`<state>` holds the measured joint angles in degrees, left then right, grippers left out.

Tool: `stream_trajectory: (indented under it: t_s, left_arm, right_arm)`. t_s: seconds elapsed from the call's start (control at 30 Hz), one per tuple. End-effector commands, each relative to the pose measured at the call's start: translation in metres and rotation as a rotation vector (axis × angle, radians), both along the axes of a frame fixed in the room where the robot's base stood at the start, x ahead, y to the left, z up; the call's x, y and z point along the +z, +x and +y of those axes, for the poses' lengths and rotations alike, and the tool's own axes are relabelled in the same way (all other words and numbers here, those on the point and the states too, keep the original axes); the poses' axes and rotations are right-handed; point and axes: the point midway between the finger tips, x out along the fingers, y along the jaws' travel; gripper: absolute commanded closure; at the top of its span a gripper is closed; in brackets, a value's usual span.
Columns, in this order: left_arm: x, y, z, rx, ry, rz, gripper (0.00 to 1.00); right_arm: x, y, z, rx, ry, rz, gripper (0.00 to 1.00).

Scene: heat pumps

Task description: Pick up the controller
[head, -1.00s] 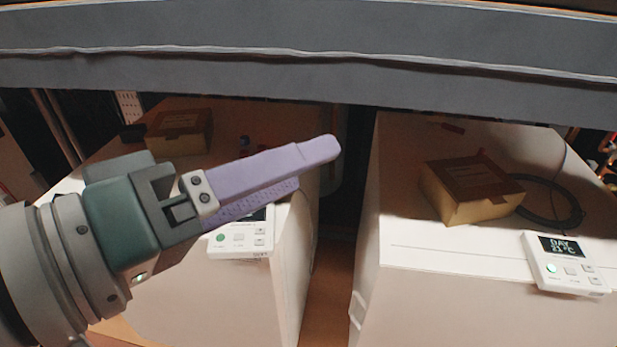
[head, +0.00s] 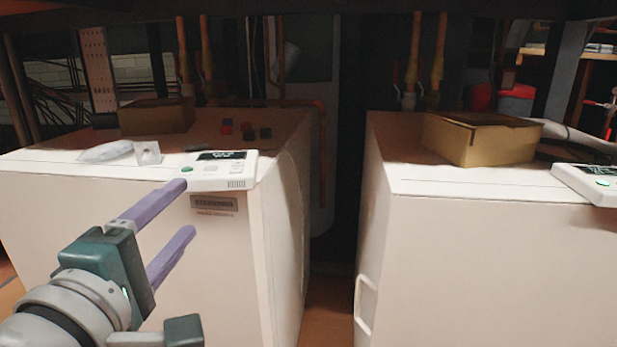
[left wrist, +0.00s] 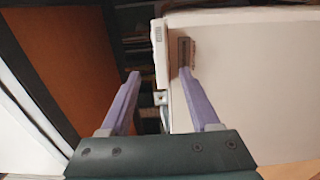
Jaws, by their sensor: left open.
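A white controller (head: 222,170) with a dark screen lies on top of the left white heat pump (head: 120,215), at its front edge. In the left wrist view, a pale edge that looks like the controller (left wrist: 159,50) shows between the fingertips. My left gripper (head: 186,208) is open and empty, in front of that unit, one finger near the controller's height and one lower. It also shows in the left wrist view (left wrist: 160,74). A second controller (head: 590,182) lies on the right heat pump (head: 480,240), cut off by the picture edge. My right gripper is not in view.
Cardboard boxes stand on the left unit (head: 157,116) and the right unit (head: 478,138). Copper pipes rise behind. A narrow gap separates the units.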

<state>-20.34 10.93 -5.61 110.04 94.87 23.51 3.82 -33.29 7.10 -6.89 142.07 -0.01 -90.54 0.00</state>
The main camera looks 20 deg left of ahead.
Motion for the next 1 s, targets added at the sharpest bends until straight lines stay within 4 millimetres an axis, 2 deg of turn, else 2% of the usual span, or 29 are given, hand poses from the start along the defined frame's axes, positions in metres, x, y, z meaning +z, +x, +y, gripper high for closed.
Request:
stream_trajectory:
  t_s: [0.1,0.27,0.53,0.83,0.87,1.0]
  left_arm:
    - [0.001,0.016,0.004,-0.001,0.002,-0.003,0.38]
    - [0.0,0.028,0.007,-0.001,0.002,-0.001,0.38]
    - [-0.003,0.066,0.018,-0.003,0.002,-0.001,0.38]
    - [-0.002,0.072,0.019,-0.003,0.003,0.001,0.38]
    - [-0.002,0.072,0.019,-0.003,0.003,0.001,0.39]
    - [-0.002,0.072,0.019,-0.003,0.003,0.001,0.54]
  right_arm:
    - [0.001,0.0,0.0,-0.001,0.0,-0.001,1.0]
    - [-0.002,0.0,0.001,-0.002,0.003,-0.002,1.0]
    - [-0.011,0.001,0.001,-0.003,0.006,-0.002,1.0]
    - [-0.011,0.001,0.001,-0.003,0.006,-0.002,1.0]
    - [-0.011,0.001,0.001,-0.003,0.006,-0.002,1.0]
    - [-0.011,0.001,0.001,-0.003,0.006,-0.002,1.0]
